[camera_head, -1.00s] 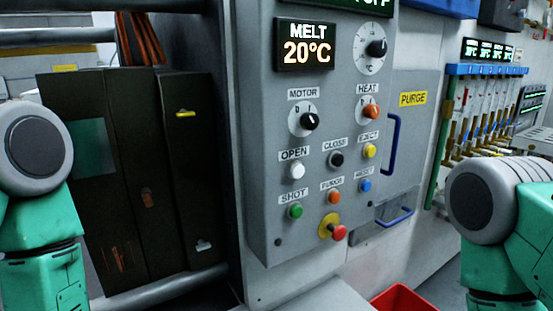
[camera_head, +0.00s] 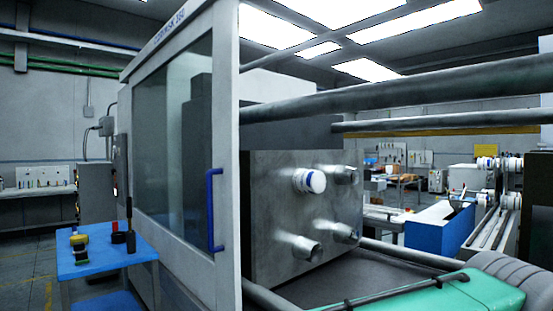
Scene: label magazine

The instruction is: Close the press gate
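The press gate (camera_head: 172,150) is a grey-framed panel with a clear window on the left side of the press. A blue vertical handle (camera_head: 212,210) is fixed near its right edge. To the right of the gate's edge the press interior is exposed, with a metal platen (camera_head: 290,215) carrying several round studs and a white cylindrical part (camera_head: 309,181). A green and grey part of my arm lies at the lower right. Neither gripper is in view.
Thick tie bars (camera_head: 400,90) cross the right side. A blue table (camera_head: 100,250) with a few tools stands left of the gate. A blue box (camera_head: 438,230) and workbenches are behind on the right.

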